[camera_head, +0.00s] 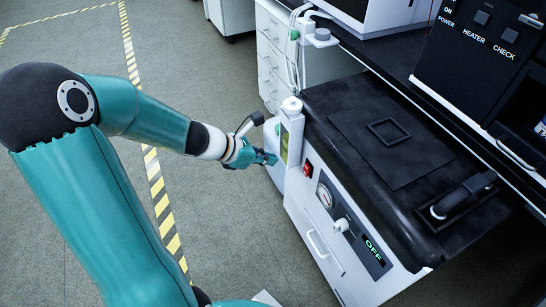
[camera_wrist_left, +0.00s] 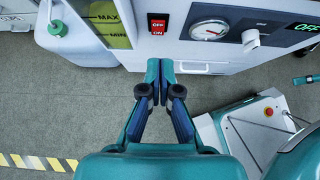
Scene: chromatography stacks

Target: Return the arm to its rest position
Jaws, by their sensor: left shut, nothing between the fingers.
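My left arm comes in from the left in the head view and reaches toward the front of a white machine (camera_head: 330,235) with a black top. My left gripper (camera_head: 268,158) is at the machine's front left corner, beside a red switch (camera_head: 307,169). In the wrist view the left gripper (camera_wrist_left: 159,66) has its fingertips together with nothing between them, just below the red OFF/ON switch (camera_wrist_left: 158,24) in the picture. I cannot tell whether the fingertips touch the panel. My right gripper is not in view.
The machine's front carries a gauge (camera_head: 325,195), a knob (camera_head: 341,225) and a display reading OFF (camera_head: 373,250). A liquid container with MAX and MIN marks (camera_wrist_left: 107,25) is beside the switch. White drawers (camera_head: 271,60) stand behind. Open floor (camera_head: 215,85) lies to the left.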

